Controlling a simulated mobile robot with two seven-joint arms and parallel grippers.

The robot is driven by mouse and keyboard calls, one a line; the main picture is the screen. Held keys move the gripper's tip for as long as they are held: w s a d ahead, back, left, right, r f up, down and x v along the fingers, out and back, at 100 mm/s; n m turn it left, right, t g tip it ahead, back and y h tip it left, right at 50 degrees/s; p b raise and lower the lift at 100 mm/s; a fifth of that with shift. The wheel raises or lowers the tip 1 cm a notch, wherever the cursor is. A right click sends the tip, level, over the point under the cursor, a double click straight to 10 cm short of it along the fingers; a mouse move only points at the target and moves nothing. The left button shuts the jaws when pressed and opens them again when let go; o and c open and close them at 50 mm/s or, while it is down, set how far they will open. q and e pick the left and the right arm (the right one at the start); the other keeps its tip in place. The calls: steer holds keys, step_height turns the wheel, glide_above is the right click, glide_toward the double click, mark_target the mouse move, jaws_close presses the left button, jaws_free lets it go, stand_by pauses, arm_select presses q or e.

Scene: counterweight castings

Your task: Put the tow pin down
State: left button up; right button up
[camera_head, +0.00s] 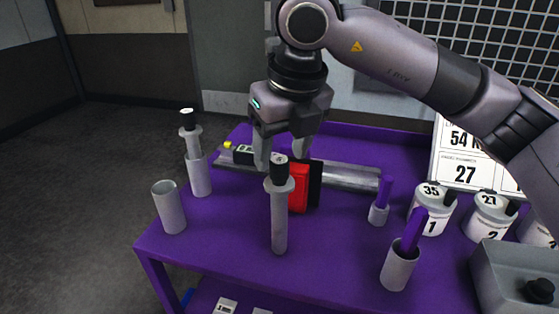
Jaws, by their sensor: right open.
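A grey tow pin (279,220) with a collar and a black head stands upright on the purple table (330,262), near the middle of the front part. A similar grey pin (192,140) with a black head stands in a grey cup (199,178) at the left. My right gripper (282,160) points down just above and around the head of the middle pin in the picture. Its jaws are apart. Whether a finger touches the head, I cannot tell. My left gripper is not in view.
An empty grey cup (170,210) stands at the front left. A red block (299,188) and a grey bar (350,178) lie behind the pin. Purple pegs stand in holders (398,270) at the right, beside numbered white pots (431,208) and a grey box (515,280).

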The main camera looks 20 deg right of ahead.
steer(key=v, duration=0.8)
steer(key=shift+r, duration=0.35)
steer(key=shift+s, duration=0.1)
